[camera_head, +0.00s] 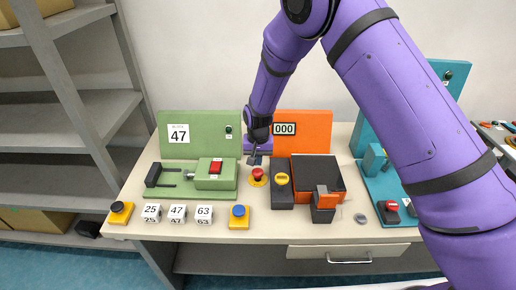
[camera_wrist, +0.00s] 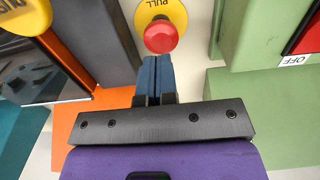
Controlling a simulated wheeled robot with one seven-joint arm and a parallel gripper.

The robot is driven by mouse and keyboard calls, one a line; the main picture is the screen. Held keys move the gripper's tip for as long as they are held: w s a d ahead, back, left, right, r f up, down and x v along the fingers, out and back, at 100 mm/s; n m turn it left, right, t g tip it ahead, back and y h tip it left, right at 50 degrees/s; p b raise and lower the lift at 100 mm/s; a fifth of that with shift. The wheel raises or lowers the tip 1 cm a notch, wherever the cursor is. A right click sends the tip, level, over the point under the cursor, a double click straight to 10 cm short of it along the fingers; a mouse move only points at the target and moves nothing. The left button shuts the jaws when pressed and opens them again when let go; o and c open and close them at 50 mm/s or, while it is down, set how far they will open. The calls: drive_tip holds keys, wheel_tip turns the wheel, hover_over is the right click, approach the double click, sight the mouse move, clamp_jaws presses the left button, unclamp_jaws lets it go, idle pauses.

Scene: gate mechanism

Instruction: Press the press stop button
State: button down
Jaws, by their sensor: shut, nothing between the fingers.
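A red mushroom button (camera_head: 258,173) on a round yellow base stands on the table between the green and orange machines. In the wrist view the red button (camera_wrist: 160,37) is above my fingertips in the picture, with "PULL" lettering on its yellow plate (camera_wrist: 160,10). My gripper (camera_head: 254,161) is above and slightly behind the button in the head view. Its dark blue fingers (camera_wrist: 153,62) are shut together and empty. The tips come close to the button's near edge; I cannot tell if they touch it.
The green machine (camera_head: 168,150) with a red switch is left; the orange machine (camera_head: 315,127) with a yellow button (camera_head: 282,179) is right. A teal machine (camera_head: 372,182) is farther right, with another red button (camera_head: 392,206). Numbered cubes (camera_head: 178,211) and a blue button (camera_head: 239,211) are in front.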

sight(258, 171)
drive_tip(key=shift+f, duration=1.7)
drive_tip(key=shift+f, duration=0.9)
drive_tip(key=shift+r, duration=0.5)
wheel_tip(258, 171, up, 13)
drive_tip(key=shift+r, duration=0.15)
